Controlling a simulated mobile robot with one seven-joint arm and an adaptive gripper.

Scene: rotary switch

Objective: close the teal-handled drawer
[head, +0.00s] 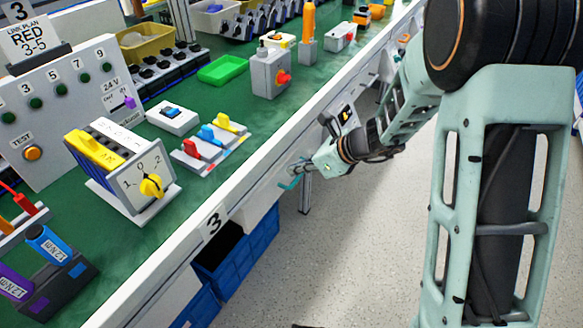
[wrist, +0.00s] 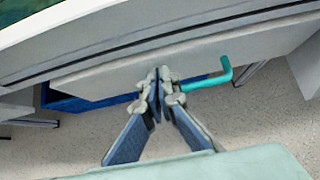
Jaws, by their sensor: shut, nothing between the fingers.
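The teal handle (wrist: 212,81) is an L-shaped bar on the pale grey drawer front (wrist: 110,78), under the bench edge. In the head view the teal handle (head: 289,184) shows only as a small piece beside my gripper (head: 298,170). In the wrist view my gripper (wrist: 160,80) has its fingertips together, just left of the handle and at the drawer front. The near end of the handle is partly behind the right finger. I cannot tell whether the fingertips touch the front, or how far out the drawer stands.
Blue crates (head: 240,262) stand under the bench. The floor (head: 340,260) to the right is clear.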

